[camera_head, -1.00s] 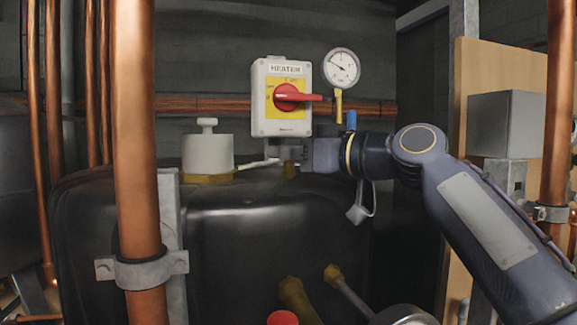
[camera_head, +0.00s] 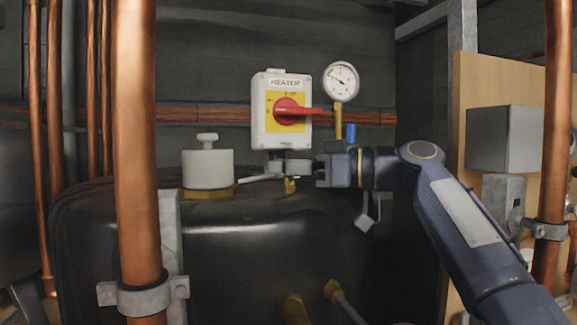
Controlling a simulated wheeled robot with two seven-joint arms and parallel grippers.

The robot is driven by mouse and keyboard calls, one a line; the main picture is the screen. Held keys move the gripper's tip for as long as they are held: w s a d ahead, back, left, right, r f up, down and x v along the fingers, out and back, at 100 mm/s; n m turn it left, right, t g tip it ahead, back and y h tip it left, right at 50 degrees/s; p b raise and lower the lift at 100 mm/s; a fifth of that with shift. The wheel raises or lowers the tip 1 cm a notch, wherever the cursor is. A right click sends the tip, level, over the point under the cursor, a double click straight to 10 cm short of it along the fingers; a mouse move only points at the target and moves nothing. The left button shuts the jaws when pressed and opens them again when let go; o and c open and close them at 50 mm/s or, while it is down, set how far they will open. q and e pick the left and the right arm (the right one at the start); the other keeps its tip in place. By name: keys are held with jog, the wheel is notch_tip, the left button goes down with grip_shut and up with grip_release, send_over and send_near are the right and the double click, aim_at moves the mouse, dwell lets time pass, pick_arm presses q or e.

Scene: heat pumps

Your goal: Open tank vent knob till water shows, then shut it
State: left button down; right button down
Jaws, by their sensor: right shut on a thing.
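The black tank (camera_head: 260,240) stands in the middle, with a brass vent fitting (camera_head: 290,186) on its top. My right gripper (camera_head: 297,168) reaches in level from the right, just above and beside this fitting. It is shut on the vent knob, which its fingers largely hide. No water shows at the fitting. My left gripper is not in view.
A white capped cylinder (camera_head: 207,169) stands on the tank's left. The heater switch (camera_head: 281,109) with its red handle and the pressure gauge (camera_head: 341,82) are close above my gripper. A thick copper pipe (camera_head: 138,150) stands in front at left.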

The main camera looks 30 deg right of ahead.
jog(key=c, duration=1.3)
grip_release()
jog(key=shift+r, duration=0.5)
jog(key=r, duration=0.1)
jog(key=r+p, duration=0.1)
jog(key=r, duration=0.1)
jog(key=shift+s+a, duration=0.1)
jog(key=shift+s, duration=0.1)
jog(key=s+a+r, duration=0.2)
jog(key=s+r, duration=0.1)
jog(key=s, duration=0.1)
jog(key=s+a+r, duration=0.2)
jog(key=s+r, duration=0.1)
jog(key=s+a+r+p, duration=0.1)
jog(key=s+a+r, duration=0.2)
jog(key=s, duration=0.1)
jog(key=shift+s, duration=0.3)
